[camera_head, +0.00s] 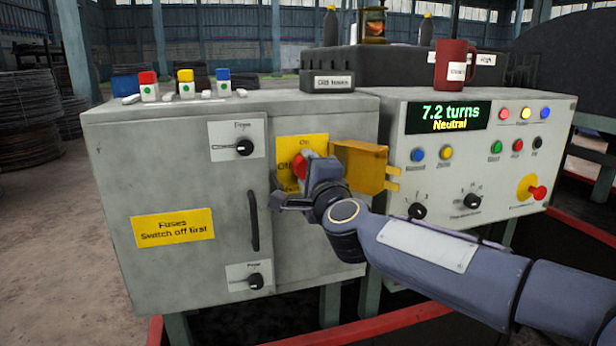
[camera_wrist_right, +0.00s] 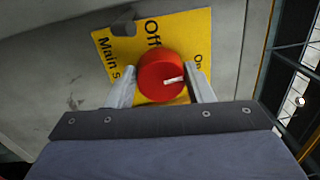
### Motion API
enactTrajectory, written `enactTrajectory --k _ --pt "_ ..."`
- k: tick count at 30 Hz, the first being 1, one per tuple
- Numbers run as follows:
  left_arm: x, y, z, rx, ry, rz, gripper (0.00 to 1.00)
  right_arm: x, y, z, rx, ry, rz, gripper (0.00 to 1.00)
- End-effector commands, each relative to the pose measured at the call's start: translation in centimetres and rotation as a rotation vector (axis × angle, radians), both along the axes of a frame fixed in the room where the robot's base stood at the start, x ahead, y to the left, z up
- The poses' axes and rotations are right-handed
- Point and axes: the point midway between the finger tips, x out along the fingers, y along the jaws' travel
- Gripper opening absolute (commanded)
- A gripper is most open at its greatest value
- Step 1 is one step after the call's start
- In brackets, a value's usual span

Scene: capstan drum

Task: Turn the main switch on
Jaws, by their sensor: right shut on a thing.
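The main switch is a red round knob (camera_head: 300,166) on a yellow plate (camera_head: 289,149) on the front of the grey cabinet. In the right wrist view the knob (camera_wrist_right: 161,76) has a white pointer mark, and its plate (camera_wrist_right: 187,25) reads "Off", "On" and part of "Main s...". The mark points toward the right of that picture, below the "On" lettering. My right gripper (camera_head: 303,180) is at the knob, with its two fingers (camera_wrist_right: 163,88) on either side, shut on it. In the head view the gripper partly hides the knob and plate. My left gripper is not in view.
A yellow hinged flap (camera_head: 360,167) stands out from the cabinet just right of the knob, close to my right wrist. A vertical door handle (camera_head: 254,221) is at the left. The control panel's display (camera_head: 446,116) reads "7.2 turns Neutral". A red mug (camera_head: 455,65) stands on top.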

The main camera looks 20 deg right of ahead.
Motion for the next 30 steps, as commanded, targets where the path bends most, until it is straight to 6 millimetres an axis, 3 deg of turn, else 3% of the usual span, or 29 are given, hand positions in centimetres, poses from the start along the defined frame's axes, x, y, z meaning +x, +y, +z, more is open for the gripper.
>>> enactTrajectory --k 9,24,25,30 --pt "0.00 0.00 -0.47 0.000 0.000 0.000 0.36 0.02 0.02 -0.06 0.104 0.005 -0.001 0.25" --pt "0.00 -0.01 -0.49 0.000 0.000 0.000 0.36 0.02 0.00 -0.04 0.121 0.007 0.000 0.25" --pt "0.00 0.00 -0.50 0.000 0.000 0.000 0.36 0.02 0.00 -0.04 0.121 0.007 0.000 0.50" --pt "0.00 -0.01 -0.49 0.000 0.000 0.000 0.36 0.02 0.00 -0.02 0.120 0.006 -0.001 0.69"
